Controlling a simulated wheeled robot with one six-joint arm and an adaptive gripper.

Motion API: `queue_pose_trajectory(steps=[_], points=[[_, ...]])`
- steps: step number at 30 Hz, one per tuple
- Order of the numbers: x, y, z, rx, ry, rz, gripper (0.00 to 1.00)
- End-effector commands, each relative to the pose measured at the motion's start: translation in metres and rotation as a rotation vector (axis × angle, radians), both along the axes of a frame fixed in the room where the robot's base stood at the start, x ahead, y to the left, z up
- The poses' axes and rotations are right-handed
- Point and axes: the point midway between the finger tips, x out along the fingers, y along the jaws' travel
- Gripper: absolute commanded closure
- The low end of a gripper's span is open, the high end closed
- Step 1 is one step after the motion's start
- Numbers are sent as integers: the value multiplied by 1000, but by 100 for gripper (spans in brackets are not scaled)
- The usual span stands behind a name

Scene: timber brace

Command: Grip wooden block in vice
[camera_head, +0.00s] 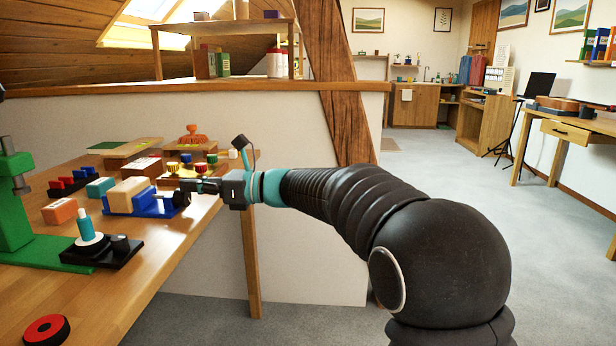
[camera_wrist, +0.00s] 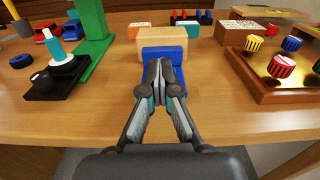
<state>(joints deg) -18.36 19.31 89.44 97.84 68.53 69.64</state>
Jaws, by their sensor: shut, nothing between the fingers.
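The pale wooden block (camera_head: 129,190) sits in the blue vice (camera_head: 150,207) near the table's right edge, with blue showing on both sides of its base. The block (camera_wrist: 162,43) and the vice's near blue side (camera_wrist: 164,54) also show in the wrist view. I cannot tell whether both jaws press on the block. A dark round knob (camera_head: 181,198) is at the vice's near end; my fingers hide it in the wrist view. My gripper (camera_head: 190,185) is shut and empty at that end, its fingertips (camera_wrist: 160,72) in front of the blue side.
A green press (camera_head: 17,210) and a black base with a white and teal post (camera_head: 91,236) stand left of the vice. A wooden tray (camera_wrist: 270,80) with coloured knobs lies right in the wrist view. Table front is bare (camera_wrist: 100,120).

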Motion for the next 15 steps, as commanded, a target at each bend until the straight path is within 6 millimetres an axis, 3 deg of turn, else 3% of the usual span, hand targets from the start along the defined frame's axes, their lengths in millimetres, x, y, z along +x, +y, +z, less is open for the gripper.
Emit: queue_pose_trajectory(steps=[1,15], points=[[2,-1,-7,-9,9,-3,100],[4,-1,-5,-11,10,-3,100]])
